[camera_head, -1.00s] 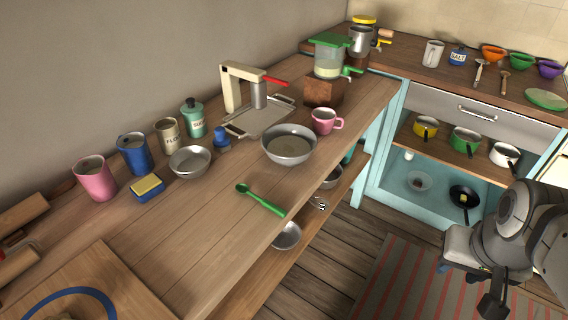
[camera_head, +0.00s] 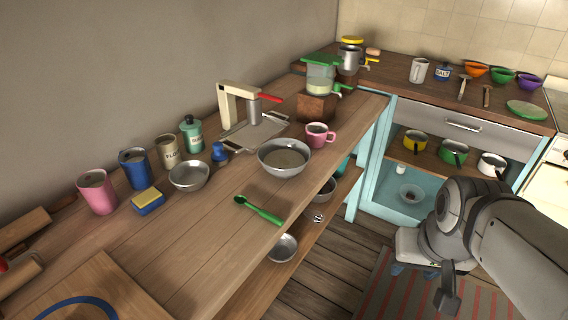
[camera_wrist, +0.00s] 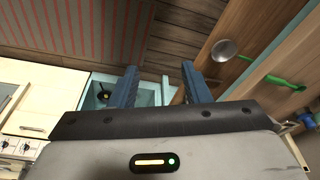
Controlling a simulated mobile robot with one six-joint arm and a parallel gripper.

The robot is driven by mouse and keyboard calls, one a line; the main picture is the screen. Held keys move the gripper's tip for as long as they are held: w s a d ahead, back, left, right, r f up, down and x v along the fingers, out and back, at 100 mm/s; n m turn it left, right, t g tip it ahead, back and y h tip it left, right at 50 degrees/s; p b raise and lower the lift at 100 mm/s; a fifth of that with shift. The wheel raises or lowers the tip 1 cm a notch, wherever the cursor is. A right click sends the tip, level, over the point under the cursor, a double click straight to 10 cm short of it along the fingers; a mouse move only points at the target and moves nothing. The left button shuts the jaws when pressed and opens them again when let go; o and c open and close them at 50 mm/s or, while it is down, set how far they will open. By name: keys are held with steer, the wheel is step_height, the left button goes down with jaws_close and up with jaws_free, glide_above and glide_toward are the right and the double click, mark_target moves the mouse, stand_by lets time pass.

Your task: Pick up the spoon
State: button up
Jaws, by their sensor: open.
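The green spoon (camera_head: 262,211) lies flat on the wooden counter near its front edge, bowl end to the left and handle toward the edge. In the wrist view the spoon (camera_wrist: 284,81) shows at the right, beyond and to the right of my fingers. My gripper (camera_wrist: 160,86) is open, with two blue fingers apart and nothing held between them. In the head view my arm is at the right, over the floor in front of the counters, well apart from the spoon.
A metal bowl (camera_head: 285,158) and pink mug (camera_head: 319,135) stand behind the spoon. A smaller bowl (camera_head: 189,175) and sponge (camera_head: 148,201) are to its left. Another bowl (camera_head: 283,247) sits on the shelf below. The counter around the spoon is clear.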

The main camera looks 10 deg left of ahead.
steer(key=w+a+f+m+g+y, duration=0.25)
steer(key=a+m+y, duration=0.2)
steer(key=a, duration=0.45)
steer(key=m+t+y+p, duration=0.2)
steer(key=m+t+y, duration=0.45)
steer(key=m, duration=1.15)
glide_toward(269, 213)
steer(key=w+g+y, duration=0.1)
steer(key=w+g, duration=0.1)
steer(key=p+x, duration=0.1)
steer(key=x, duration=0.3)
steer(key=p+x, duration=0.1)
steer(key=x, duration=0.2)
steer(key=shift+a+f, duration=0.25)
steer(key=shift+f, duration=0.15)
steer(key=shift+s+t+y, duration=0.1)
steer(key=shift+t+y, duration=0.2)
jaws_close()
